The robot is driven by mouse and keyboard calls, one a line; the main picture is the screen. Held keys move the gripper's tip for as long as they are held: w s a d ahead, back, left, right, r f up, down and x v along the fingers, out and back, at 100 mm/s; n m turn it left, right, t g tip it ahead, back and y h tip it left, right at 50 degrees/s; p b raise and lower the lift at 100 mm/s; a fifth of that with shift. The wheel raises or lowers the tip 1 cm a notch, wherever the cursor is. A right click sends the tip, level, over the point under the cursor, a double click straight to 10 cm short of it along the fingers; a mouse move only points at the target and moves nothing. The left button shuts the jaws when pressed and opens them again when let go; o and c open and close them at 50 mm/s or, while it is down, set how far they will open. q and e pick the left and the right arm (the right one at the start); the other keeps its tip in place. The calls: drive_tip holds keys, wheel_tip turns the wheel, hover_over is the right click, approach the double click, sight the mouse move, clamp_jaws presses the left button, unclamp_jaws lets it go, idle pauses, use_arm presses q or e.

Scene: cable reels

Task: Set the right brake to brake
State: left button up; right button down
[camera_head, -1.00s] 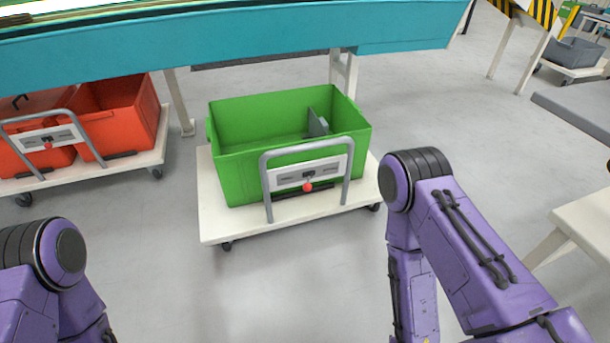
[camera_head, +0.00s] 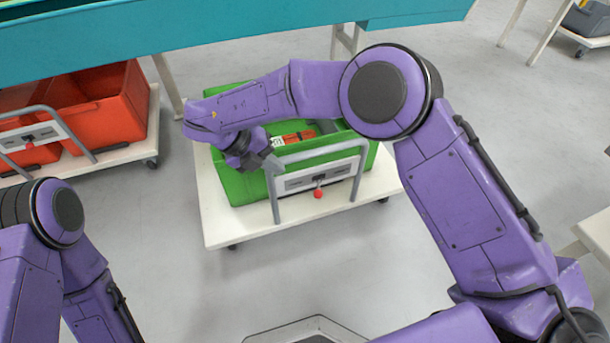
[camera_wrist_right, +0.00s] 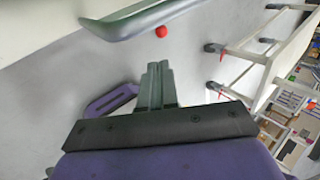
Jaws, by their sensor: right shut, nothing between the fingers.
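The green crate (camera_head: 240,188) sits on a white cart (camera_head: 215,215) with a grey tubular handle (camera_head: 273,200). A pale brake panel (camera_head: 320,176) spans the handle, and a lever with a red knob (camera_head: 318,194) hangs below it. The red knob also shows in the right wrist view (camera_wrist_right: 161,31), just beyond the fingertips and apart from them. My right gripper (camera_head: 270,165) is at the left upright of the handle, left of the knob; I cannot tell whether it touches. Its fingers (camera_wrist_right: 158,68) are shut and empty. My left gripper is out of view.
A second white cart with red crates (camera_head: 105,110) stands at left with a similar handle. A teal table edge (camera_head: 240,30) runs above. The floor (camera_head: 350,250) in front of the cart is clear. A red-orange item (camera_head: 297,137) shows in the crate, partly hidden by my arm.

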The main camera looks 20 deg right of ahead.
sight(316, 192)
drive_tip(key=shift+s+d, duration=0.1)
drive_tip(key=shift+d, duration=0.1)
drive_tip(key=b+x, duration=0.5)
drive_tip(key=x, duration=0.9)
drive_tip(key=shift+b, duration=0.4)
drive_tip(key=shift+r+p, duration=0.1)
drive_tip(key=shift+p, duration=0.2)
drive_tip(key=shift+s+d+n+p, duration=0.15)
drive_tip(key=shift+n+p, duration=0.15)
drive_tip(key=shift+n, duration=0.1)
